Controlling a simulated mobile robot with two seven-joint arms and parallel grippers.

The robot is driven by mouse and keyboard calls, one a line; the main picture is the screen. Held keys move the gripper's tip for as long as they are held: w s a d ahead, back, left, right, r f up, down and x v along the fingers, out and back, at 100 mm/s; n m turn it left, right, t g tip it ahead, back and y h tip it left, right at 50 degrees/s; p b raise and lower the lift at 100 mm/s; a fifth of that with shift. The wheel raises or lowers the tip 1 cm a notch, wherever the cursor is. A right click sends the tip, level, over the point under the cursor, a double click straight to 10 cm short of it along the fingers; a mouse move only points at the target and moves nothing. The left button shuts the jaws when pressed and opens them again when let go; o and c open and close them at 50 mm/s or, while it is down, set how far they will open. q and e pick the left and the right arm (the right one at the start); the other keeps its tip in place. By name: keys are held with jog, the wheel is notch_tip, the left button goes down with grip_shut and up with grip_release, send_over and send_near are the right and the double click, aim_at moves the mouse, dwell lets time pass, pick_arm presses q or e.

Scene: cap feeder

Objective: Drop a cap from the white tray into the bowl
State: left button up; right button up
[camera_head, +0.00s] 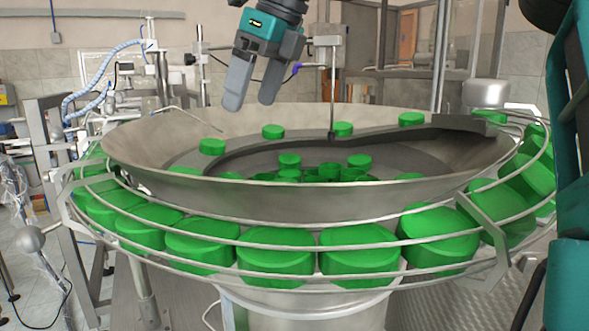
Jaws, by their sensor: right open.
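The bowl (300,202) is a wide grey metal feeder bowl in the middle of the view. Several green caps (290,161) lie inside it, some piled at its centre and some spaced along its inner ledge. My right gripper (251,106) points down over the back left part of the bowl, above its rim in the picture. Its two grey fingers are apart and I see nothing between them. I cannot make out a white tray in this view. My left gripper is not in view.
Larger green caps (276,257) line a railed track (330,243) around the bowl's outside. A thin metal post (333,90) stands over the bowl's middle. Metal stands with blue coiled hoses (88,103) are at the left. My teal arm link fills the right edge.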

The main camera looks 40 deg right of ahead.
jog(key=v, duration=1.2)
jog(key=shift+f, duration=0.1)
